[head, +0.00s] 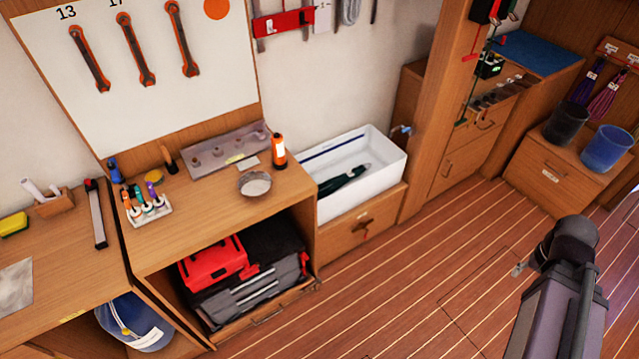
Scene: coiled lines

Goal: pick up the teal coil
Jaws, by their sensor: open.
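I see no clearly teal coil. A dark teal-green long bundle (345,180) lies in the white open bin (391,176) in the middle of the head view; I cannot tell whether it is a coil. Hung coils at the far right are a dark purple one (588,84) and a magenta one (606,97). Part of my arm rises at the lower right, over the floor and apart from the bin and the hung coils. My gripper does not show.
A wooden bench (215,205) at left holds a small bowl (254,184), an orange lamp (279,151) and a rack of markers (146,206). A red toolbox (212,262) sits below. A black bucket (565,124) and blue bucket (606,150) stand right. The floor (425,270) is clear.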

